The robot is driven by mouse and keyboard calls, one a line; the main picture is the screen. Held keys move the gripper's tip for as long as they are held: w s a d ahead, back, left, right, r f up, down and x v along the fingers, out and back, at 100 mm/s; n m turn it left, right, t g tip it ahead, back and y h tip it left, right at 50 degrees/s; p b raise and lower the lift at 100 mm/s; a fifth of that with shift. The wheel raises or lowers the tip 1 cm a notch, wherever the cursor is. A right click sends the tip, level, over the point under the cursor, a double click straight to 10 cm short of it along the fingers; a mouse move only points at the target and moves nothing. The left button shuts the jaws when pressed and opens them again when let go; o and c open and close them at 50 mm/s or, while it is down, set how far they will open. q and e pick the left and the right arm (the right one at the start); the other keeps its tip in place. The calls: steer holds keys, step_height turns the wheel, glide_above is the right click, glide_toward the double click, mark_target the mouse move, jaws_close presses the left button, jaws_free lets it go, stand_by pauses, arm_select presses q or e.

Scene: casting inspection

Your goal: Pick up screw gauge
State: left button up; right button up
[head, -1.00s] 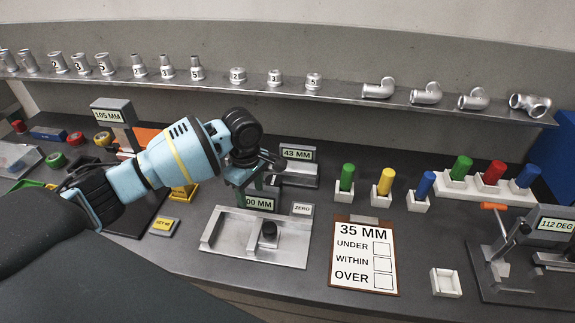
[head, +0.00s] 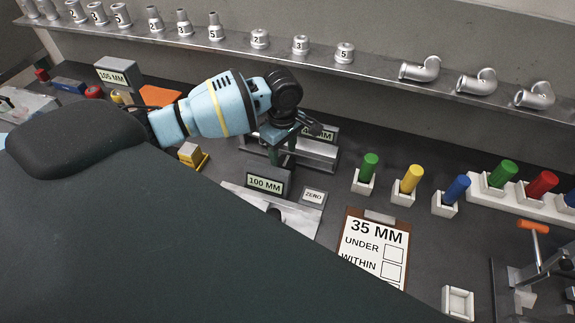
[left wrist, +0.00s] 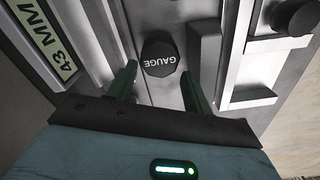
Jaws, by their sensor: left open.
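A black, many-sided knob lettered GAUGE (left wrist: 160,56) is in the left wrist view, in front of my left gripper (left wrist: 159,72). The gripper's two green fingers are apart, one on each side of the knob as seen from the wrist; I cannot tell whether they touch it. In the head view my left gripper (head: 284,150) points down between a 100 MM display (head: 265,184) and a grey fixture with a partly hidden display (head: 318,154). The knob is hidden there. The wrist view shows a 43 MM display (left wrist: 48,38) left of the knob.
A metal fixture (head: 310,222) with a ZERO plate (head: 314,195) lies in front of the gripper. Right of it are a clipboard (head: 374,250) and small holders with green, yellow and blue pegs (head: 456,190). A shelf of fittings (head: 350,73) runs behind. My own dark body covers the lower left.

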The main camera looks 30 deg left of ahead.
mark_target(285, 160)
arm_select(q)
steer(key=shift+f, duration=0.2)
steer(key=f, duration=0.5)
steer(key=shift+w+d+b, duration=0.1)
steer(key=shift+d+b, duration=0.1)
steer(key=shift+b, duration=0.1)
steer(key=shift+r, duration=0.1)
arm_select(e)
steer(key=shift+s+a+f, duration=0.1)
steer(key=shift+a+f, duration=0.05)
steer(key=shift+f, duration=0.05)
arm_select(q)
steer(key=c, duration=0.8)
steer(key=shift+r, duration=0.1)
step_height(285, 160, up, 9)
steer(key=shift+f+p, duration=0.1)
steer(key=shift+p, duration=0.55)
steer(key=shift+r, duration=0.5)
arm_select(e)
steer(key=shift+w+d+r, duration=0.25)
steer(key=shift+w+r, duration=0.45)
steer(key=shift+r, duration=0.05)
